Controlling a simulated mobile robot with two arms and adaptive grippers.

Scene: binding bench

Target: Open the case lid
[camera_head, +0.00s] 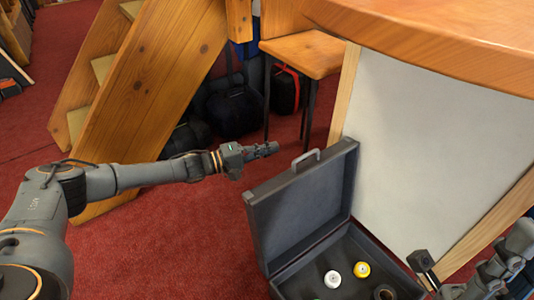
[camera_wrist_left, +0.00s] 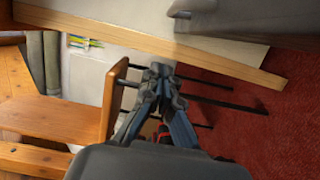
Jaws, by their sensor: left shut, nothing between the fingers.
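The dark grey case (camera_head: 290,272) stands open at the lower middle of the head view. Its lid (camera_head: 302,204) is raised and stands steeply up from the base, with a grey handle (camera_head: 306,159) at its top edge. My left gripper (camera_head: 272,149) is shut and empty, left of the handle and apart from the lid in the picture. It also shows shut in the left wrist view (camera_wrist_left: 160,78).
Inside the case lie a white round item (camera_head: 332,279), a yellow round item (camera_head: 362,269) and a dark ring-like item (camera_head: 386,293). A white panel (camera_head: 425,140) under a wooden tabletop (camera_head: 430,35) stands behind. A wooden stool (camera_head: 305,52) and dark bags (camera_head: 234,110) are farther back.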

